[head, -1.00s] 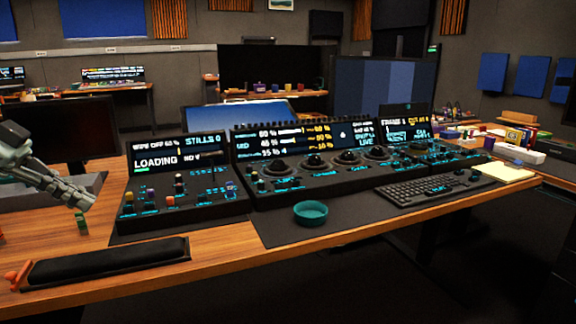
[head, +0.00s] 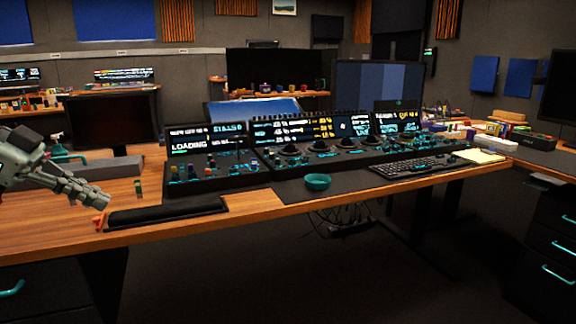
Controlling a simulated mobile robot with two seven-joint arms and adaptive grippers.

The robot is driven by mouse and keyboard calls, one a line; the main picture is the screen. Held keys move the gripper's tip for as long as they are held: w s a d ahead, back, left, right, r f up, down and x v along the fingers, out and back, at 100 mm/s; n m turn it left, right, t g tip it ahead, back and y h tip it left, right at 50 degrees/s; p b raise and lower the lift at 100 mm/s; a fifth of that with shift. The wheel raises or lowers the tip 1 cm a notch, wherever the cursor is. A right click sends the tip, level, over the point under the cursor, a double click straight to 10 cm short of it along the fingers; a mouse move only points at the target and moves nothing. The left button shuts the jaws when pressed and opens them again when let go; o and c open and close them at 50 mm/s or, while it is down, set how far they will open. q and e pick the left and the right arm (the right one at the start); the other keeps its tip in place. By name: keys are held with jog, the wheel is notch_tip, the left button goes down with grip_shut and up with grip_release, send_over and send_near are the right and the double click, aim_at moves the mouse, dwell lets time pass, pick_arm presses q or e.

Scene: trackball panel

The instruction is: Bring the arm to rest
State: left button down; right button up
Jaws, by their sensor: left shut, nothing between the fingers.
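My left gripper (head: 92,198) comes in from the left edge in the head view. It is shut and empty, held above the left part of the wooden desk (head: 60,230), close to the left end of a black wrist rest (head: 165,213). My right gripper is not in view. The trackball panel (head: 300,152) stands on the desk, right of the gripper and well apart from it.
A small green block (head: 138,189) stands near the gripper. A dark monitor (head: 111,124) stands behind. The floor in front is clear.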

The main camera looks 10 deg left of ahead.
pick_arm(q)
jog(key=w+d+f+t+h, duration=0.3)
jog(key=w+d+f+t, duration=0.35)
jog(key=w+d, duration=0.45)
jog(key=w+a+f+n+t+y+p, duration=0.1)
jog(key=w+a+f+n+t+y, duration=0.1)
jog(key=w+f+n+t+y, duration=0.35)
jog(key=s+a+f+n+g+y, duration=0.1)
jog(key=s+f+n+g+y, duration=0.4)
jog(key=f, duration=0.7)
jog(key=s+a+f+g+y, duration=0.1)
jog(key=s+f+y, duration=0.35)
jog(key=f, duration=0.75)
jog(key=s+d+f+g, duration=0.2)
jog(key=s+f, duration=0.2)
jog(key=s, duration=0.3)
jog(key=s+d+f+g+h+p, duration=0.1)
jog(key=s+d+f+g, duration=0.1)
jog(key=s+f, duration=0.3)
jog(key=s+d+f+g+h, duration=0.1)
jog(key=s+f+g, duration=0.3)
jog(key=s, duration=0.7)
jog(key=shift+d+f, duration=0.2)
jog(key=shift+d, duration=0.65)
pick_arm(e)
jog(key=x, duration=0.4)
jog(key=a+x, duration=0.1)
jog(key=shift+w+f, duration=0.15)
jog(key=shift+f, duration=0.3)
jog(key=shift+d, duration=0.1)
